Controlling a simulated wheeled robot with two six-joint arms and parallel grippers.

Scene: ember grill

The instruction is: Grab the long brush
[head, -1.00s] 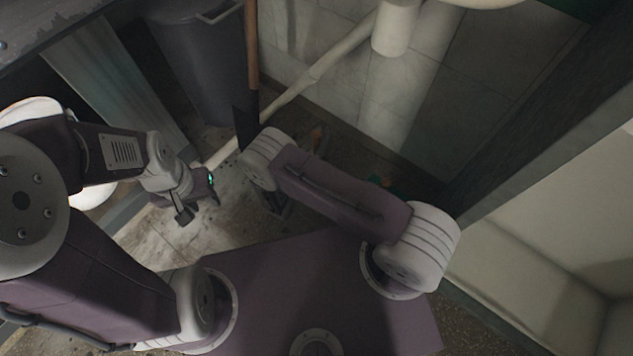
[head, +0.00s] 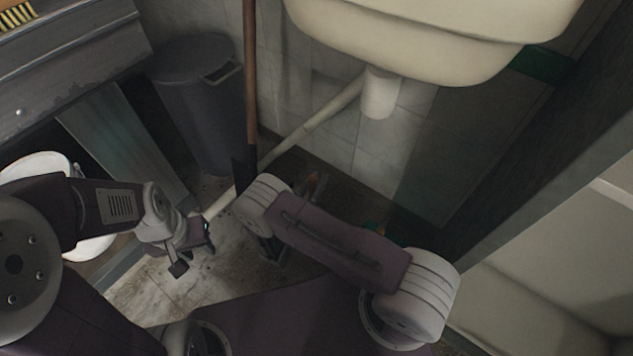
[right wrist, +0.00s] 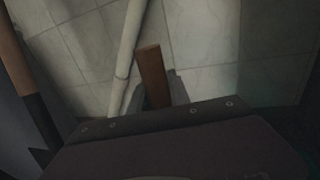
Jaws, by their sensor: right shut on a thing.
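In the right wrist view my right gripper (right wrist: 155,92) is shut on a wooden handle (right wrist: 151,68), whose blunt brown end stands up between the fingers. No bristles show, so I cannot confirm that it is the long brush. A second long wooden pole (head: 250,75) with a black lower part stands upright by the wall in the head view. It also shows at the left edge of the right wrist view (right wrist: 14,65), apart from the fingers. In the head view my right forearm mostly hides the right gripper. My left gripper (head: 194,257) is open and empty above the floor.
A dark grey bin (head: 200,105) stands behind the pole. A cream sink (head: 440,45) and a pale pipe (head: 330,108) are on the tiled wall. A white bucket (head: 92,245) is behind my left arm. A worn metal counter (head: 70,60) is at upper left.

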